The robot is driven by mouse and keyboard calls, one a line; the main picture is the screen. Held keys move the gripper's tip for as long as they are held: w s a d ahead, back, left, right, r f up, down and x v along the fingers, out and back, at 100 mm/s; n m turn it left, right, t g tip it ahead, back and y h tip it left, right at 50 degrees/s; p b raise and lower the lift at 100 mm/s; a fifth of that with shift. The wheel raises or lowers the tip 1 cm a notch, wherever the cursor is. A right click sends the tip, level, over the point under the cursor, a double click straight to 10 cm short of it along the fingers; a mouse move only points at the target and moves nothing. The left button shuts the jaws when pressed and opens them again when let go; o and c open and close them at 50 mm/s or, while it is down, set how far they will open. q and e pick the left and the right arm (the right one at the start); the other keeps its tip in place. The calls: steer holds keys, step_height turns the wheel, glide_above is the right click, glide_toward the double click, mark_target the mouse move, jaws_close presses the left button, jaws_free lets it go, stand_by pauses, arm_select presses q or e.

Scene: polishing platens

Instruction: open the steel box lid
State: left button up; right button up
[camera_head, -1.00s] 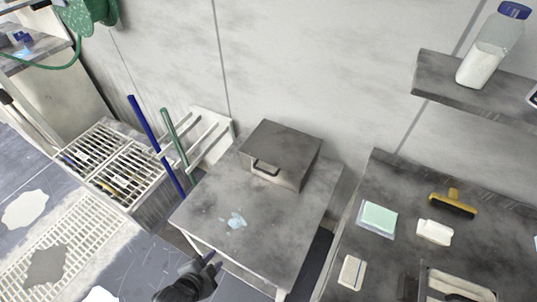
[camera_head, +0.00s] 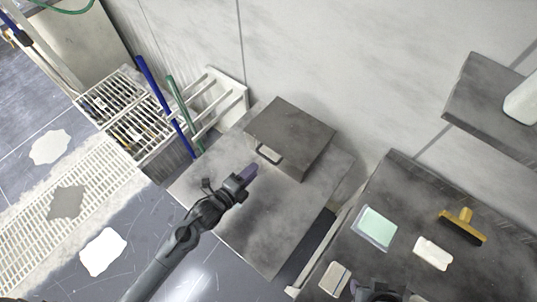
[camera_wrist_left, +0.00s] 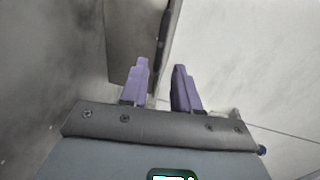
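The steel box (camera_head: 312,160) is a dark grey box on a small metal table, and its lid (camera_head: 290,128) lies shut on top. A bar handle (camera_head: 268,154) sticks out at its front. My left gripper (camera_head: 250,172) is just in front of and slightly below the handle in the picture, apart from it. In the left wrist view its two purple fingers (camera_wrist_left: 160,84) are spread with nothing between them. A dark metal face, probably the box, shows beyond the left finger. A dark part at the bottom edge, seemingly my right gripper (camera_head: 372,290), is mostly cut off.
The metal table (camera_head: 265,240) is bare in front of the box. At left stand a white rack (camera_head: 130,120) and a blue pole (camera_head: 160,95).

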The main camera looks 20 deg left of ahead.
mark_target(266, 157)
arm_select(q)
steer(key=b+x, duration=0.1)
steer(key=x, duration=0.7)
steer(key=shift+w+d, duration=0.1)
steer(key=shift+w, duration=0.15)
steer(key=shift+c, duration=0.3)
jaws_close()
